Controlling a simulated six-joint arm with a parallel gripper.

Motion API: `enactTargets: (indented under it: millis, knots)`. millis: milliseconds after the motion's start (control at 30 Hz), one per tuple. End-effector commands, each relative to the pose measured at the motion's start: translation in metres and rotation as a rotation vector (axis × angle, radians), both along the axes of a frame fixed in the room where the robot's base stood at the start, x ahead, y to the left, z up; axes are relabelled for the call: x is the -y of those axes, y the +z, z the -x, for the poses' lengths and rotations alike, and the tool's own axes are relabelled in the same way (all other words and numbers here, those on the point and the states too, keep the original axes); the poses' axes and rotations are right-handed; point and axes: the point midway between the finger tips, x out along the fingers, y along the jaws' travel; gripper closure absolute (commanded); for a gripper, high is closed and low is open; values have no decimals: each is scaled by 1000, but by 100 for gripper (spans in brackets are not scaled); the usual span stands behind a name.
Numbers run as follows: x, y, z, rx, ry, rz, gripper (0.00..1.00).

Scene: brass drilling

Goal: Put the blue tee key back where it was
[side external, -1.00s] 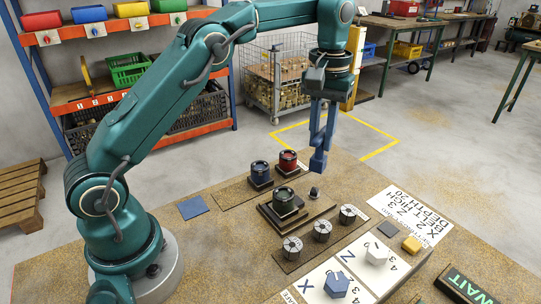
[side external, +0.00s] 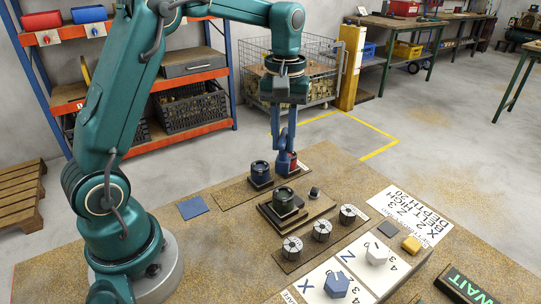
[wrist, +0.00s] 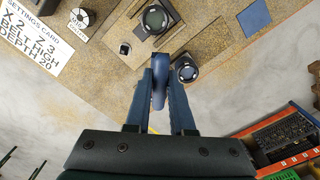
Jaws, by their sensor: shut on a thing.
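The blue tee key (wrist: 158,88) is between the fingers of my gripper (wrist: 160,75) in the wrist view, and the gripper is shut on it. In the side view my gripper (side external: 284,146) points down with the key (side external: 282,160) at its lower end. The key overlaps the red-topped round chuck (side external: 294,160), which is partly hidden behind it. I cannot tell whether the key touches that chuck. A blue chuck (side external: 260,172) stands just left of it and also shows in the wrist view (wrist: 187,70).
A green chuck (side external: 284,199) stands on a dark base in front. Several grey-topped cylinders (side external: 322,231) stand nearer the camera. A blue square pad (side external: 192,207) lies left, with clear bench around it.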

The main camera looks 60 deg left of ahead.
Motion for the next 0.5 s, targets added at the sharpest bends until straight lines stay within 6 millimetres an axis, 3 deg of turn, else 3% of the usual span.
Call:
enactTargets:
  millis: [200, 500]
  knots:
    - [-39, 6, 55, 4, 244, -1, 100]
    - [-64, 6, 143, 5, 595, -1, 100]
